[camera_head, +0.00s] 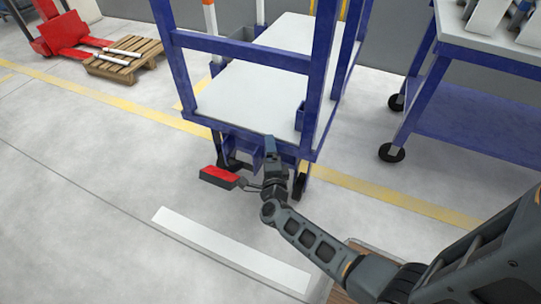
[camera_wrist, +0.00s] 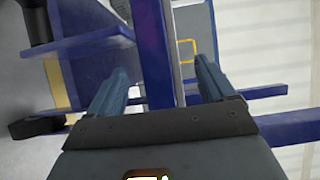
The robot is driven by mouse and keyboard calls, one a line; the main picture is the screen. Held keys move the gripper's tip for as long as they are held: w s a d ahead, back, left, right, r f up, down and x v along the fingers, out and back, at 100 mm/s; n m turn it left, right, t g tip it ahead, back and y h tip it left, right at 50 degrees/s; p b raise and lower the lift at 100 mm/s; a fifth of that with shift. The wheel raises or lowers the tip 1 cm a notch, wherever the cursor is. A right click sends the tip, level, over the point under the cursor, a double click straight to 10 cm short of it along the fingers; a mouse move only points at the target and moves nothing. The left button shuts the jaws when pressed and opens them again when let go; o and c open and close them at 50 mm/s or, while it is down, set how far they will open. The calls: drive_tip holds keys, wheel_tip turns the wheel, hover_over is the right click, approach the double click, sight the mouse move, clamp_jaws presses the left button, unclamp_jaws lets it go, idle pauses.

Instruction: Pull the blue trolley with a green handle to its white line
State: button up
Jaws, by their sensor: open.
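The blue trolley (camera_head: 240,52) stands in the upper middle of the head view, with blue posts and a pale lower shelf (camera_head: 250,95). I see no green handle in either view. My gripper (camera_head: 269,148) is at the trolley's near lower edge, pointing toward it. In the wrist view, my gripper (camera_wrist: 162,78) has its two fingers apart, with a blue bar (camera_wrist: 152,50) showing between them. I cannot tell whether they touch it. The white line (camera_head: 230,248) lies on the floor in front of the trolley, apart from its wheels.
A dark block with a red top (camera_head: 220,176) is low beside my gripper. A blue cart with black wheels (camera_head: 470,130) stands at right. A red pallet jack (camera_head: 60,30) and wooden pallet (camera_head: 124,58) are at upper left.

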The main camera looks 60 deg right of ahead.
drive_tip(key=b+x, duration=0.1)
drive_tip(key=x, duration=0.5)
drive_tip(key=shift+w+d+b, duration=0.2)
drive_tip(key=shift+d+b, duration=0.05)
drive_tip(key=shift+b, duration=0.1)
clamp_jaws()
idle(0.6)
